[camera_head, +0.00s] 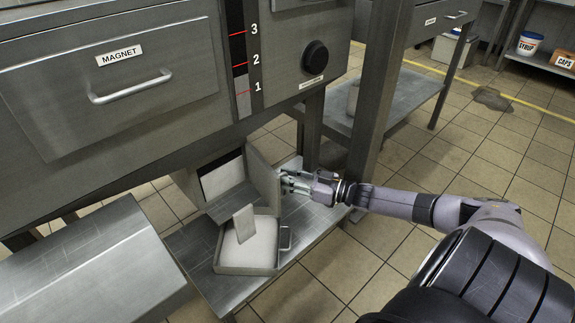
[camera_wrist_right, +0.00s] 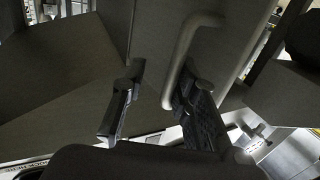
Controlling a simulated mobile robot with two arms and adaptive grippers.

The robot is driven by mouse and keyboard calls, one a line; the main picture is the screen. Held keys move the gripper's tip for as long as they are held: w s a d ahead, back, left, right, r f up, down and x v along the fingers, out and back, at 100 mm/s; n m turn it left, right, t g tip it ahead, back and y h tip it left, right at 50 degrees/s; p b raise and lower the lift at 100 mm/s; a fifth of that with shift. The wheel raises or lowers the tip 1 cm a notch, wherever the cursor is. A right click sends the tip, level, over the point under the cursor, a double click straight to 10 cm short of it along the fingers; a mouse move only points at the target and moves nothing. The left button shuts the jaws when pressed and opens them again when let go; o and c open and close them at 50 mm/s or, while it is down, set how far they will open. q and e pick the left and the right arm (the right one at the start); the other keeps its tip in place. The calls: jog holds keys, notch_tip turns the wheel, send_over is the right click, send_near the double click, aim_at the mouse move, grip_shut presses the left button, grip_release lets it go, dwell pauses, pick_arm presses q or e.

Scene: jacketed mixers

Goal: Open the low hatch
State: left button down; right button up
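The low hatch (camera_head: 264,178) is a grey metal door under the big machine, standing swung out at an angle. The dark opening (camera_head: 221,160) beside it shows, with a pale surface inside. My right gripper (camera_head: 288,183) is at the outer face of the hatch. In the right wrist view, the hatch's bar handle (camera_wrist_right: 190,50) runs down between the fingers of my right gripper (camera_wrist_right: 165,88). The fingers are apart, with a clear gap left of the handle; the right finger is close to it, contact unclear. My left gripper is not in view.
A shallow metal tray (camera_head: 247,268) with pale contents and a small upright plate stands on the low shelf (camera_head: 204,262) below the hatch. A table leg (camera_head: 376,85) rises close behind my right arm. A MAGNET drawer (camera_head: 115,80) is above left. Tiled floor lies open at right.

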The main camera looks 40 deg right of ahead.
jog(key=shift+r, duration=0.35)
jog(key=v, duration=1.2)
jog(key=shift+f, duration=0.3)
jog(key=shift+s, duration=0.1)
